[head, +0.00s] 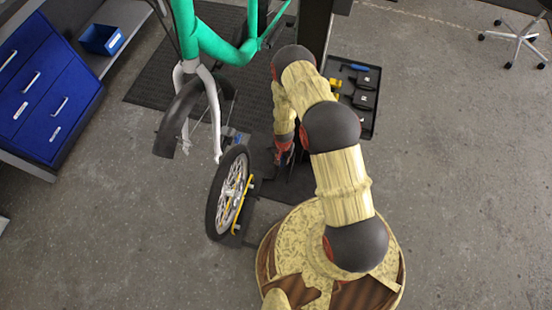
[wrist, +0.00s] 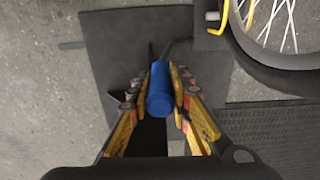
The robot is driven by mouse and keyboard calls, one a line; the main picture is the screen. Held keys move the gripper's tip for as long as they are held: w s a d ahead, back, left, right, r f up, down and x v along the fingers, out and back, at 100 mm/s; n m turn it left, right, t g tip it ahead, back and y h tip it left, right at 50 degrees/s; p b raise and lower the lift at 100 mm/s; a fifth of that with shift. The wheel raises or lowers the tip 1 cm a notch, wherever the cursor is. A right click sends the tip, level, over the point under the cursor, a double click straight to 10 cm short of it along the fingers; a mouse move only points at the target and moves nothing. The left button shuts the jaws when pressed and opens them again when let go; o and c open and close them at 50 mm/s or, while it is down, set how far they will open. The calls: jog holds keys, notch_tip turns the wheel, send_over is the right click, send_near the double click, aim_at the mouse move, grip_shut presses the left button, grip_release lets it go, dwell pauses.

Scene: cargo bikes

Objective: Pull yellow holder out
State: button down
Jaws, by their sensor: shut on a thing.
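A yellow holder (head: 243,205) stands along the right side of the wheel (head: 228,190) in the head view. In the wrist view part of a yellow piece (wrist: 224,15) shows at the upper right by the wheel (wrist: 275,70). My gripper (head: 285,155) is to the upper right of the wheel, apart from the yellow holder. In the wrist view my gripper (wrist: 161,76) is shut on a blue cylinder (wrist: 160,92). Dark thin prongs show just beyond the cylinder. In the head view my arm mostly hides what the gripper holds.
A green bike frame with a grey fork (head: 210,90) stands above the wheel. A black tray (head: 362,110) with yellow and blue items lies right of my arm. Blue drawers (head: 45,90) stand at the left. A wheeled stool (head: 520,42) is at the far right; the floor between is clear.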

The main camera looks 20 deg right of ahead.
jog(key=shift+s+d, duration=0.4)
jog(key=shift+d, duration=0.2)
jog(key=c, duration=1.7)
grip_release()
jog(key=shift+o, duration=0.4)
jog(key=shift+r, duration=0.1)
notch_tip(320, 180, up, 12)
